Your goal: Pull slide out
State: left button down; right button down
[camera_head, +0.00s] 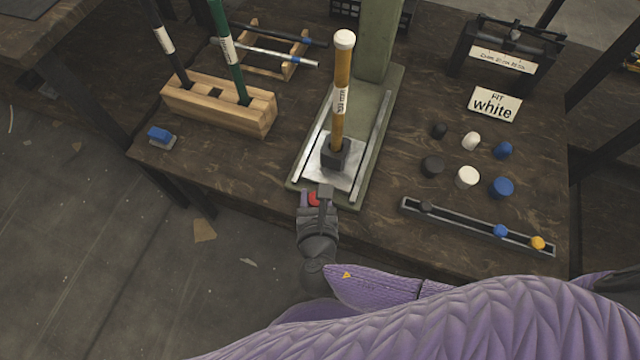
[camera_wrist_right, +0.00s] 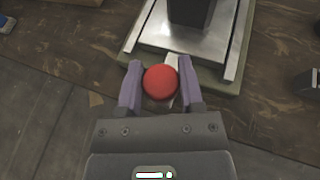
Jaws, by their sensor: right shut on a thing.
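The slide (camera_head: 345,176) is a bright metal plate between two rails on the green press base (camera_head: 377,165). A dark block (camera_head: 336,154) stands on it with a tan-brown, white-capped shaft (camera_head: 342,90) upright in it. A red knob (camera_head: 313,199) is at the slide's front edge, and it also shows as a round ball in the right wrist view (camera_wrist_right: 160,82). My right gripper (camera_head: 316,198) is shut on the red knob, one finger on each side, as the right wrist view (camera_wrist_right: 161,88) shows. My left gripper is not in view.
A wooden block (camera_head: 215,105) holds a black and a green shaft at the left. A blue brush-like item (camera_head: 160,135) lies near the left edge. At the right are a sign reading "white" (camera_head: 494,104), several coloured caps and a narrow rail (camera_head: 470,228). Floor is open in front.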

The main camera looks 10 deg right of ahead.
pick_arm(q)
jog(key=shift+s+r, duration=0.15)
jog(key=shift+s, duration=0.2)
pick_arm(e)
jog(key=shift+s+a+f, duration=0.15)
jog(key=shift+s, duration=0.05)
